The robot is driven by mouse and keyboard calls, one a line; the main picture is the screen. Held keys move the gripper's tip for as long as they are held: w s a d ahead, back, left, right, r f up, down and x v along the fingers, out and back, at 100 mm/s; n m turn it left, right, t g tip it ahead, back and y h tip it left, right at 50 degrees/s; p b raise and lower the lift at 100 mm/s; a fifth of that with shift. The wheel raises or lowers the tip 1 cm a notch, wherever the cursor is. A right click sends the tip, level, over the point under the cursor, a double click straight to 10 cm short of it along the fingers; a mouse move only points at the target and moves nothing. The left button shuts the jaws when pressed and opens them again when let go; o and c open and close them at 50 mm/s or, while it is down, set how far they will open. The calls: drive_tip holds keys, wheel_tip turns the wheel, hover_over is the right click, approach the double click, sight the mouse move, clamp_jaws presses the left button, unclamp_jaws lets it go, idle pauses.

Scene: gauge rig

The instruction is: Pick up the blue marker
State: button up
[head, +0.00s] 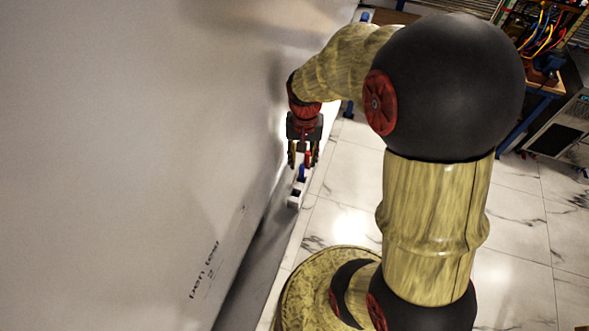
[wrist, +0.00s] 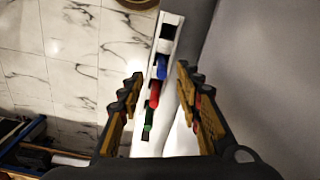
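The blue marker (wrist: 162,68) sits in a white holder (wrist: 170,22) in the wrist view. It lies between the tips of my open gripper (wrist: 160,74), and I see no clear contact. A red marker (wrist: 154,95) and a green marker (wrist: 147,130) sit in the same holder, closer to the palm side of the picture. In the head view, my gripper (head: 303,162) points down over the holder (head: 294,200) beside the whiteboard. A bit of the blue marker (head: 302,172) shows below the fingers there.
The large whiteboard (head: 120,130) rises close along the left of my gripper in the head view. A bench with cables (head: 545,40) stands at the far right. A dark slot (wrist: 170,31) shows at the holder's top end.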

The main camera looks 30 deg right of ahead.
sight(302, 171)
drive_tip(key=shift+s+f, duration=0.1)
drive_tip(key=shift+f, duration=0.45)
drive_tip(key=f, duration=0.2)
drive_tip(key=f+p, duration=0.1)
drive_tip(key=f, duration=0.3)
drive_tip(key=shift+w+f, duration=0.3)
drive_tip(key=shift+w, duration=0.1)
drive_tip(key=shift+c, duration=1.2)
clamp_jaws()
